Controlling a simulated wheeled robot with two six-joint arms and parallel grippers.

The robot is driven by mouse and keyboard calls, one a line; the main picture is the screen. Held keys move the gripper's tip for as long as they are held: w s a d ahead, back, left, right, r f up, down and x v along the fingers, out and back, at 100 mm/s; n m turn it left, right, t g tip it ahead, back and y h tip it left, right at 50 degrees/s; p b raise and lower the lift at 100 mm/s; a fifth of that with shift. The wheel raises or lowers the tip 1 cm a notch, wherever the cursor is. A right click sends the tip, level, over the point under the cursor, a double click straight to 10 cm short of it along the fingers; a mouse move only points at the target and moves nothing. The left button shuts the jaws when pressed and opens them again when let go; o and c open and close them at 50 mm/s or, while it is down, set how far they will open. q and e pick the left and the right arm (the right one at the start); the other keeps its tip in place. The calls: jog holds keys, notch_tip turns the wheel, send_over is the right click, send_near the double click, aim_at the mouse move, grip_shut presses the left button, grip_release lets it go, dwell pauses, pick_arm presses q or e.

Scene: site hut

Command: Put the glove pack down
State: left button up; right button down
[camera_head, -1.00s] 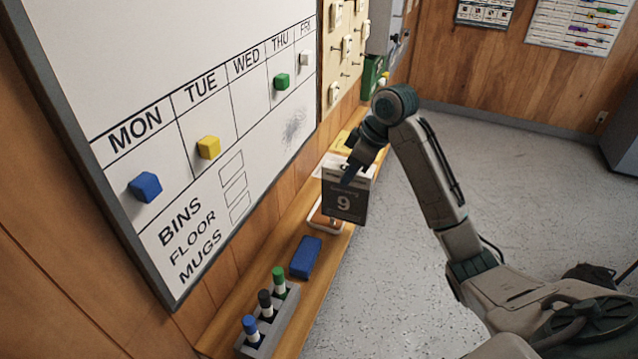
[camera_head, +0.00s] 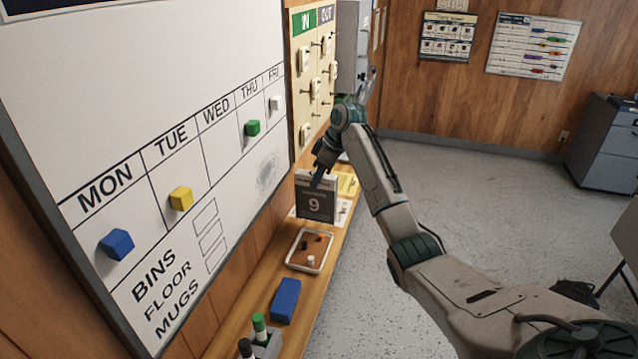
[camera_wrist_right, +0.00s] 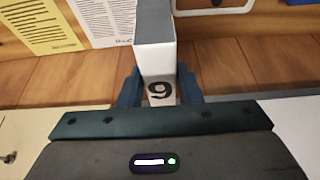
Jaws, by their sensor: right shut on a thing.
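The glove pack (camera_head: 315,204), a dark grey and white box marked 9, is upright in my right gripper (camera_head: 318,179), over the far part of the wooden shelf. In the right wrist view, the pack (camera_wrist_right: 156,58) sits between the two fingers of my right gripper (camera_wrist_right: 158,88), which are shut on its sides. I cannot tell whether its base touches the shelf. My left gripper is out of view.
On the shelf (camera_head: 246,301) are a tray (camera_head: 292,262) with small items, a blue block (camera_head: 286,299) and a marker holder (camera_head: 267,346). A yellow sheet (camera_head: 347,184) and white papers lie beside the pack. A whiteboard (camera_head: 120,110) rises along the left.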

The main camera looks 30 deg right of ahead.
aim_at(319, 186)
notch_tip(319, 186, down, 4)
jog(key=shift+r+p, duration=0.25)
jog(key=shift+p, duration=0.7)
jog(key=c, duration=1.5)
grip_release()
jog(key=shift+f, duration=0.15)
jog(key=o, duration=0.5)
jog(key=shift+c, duration=0.2)
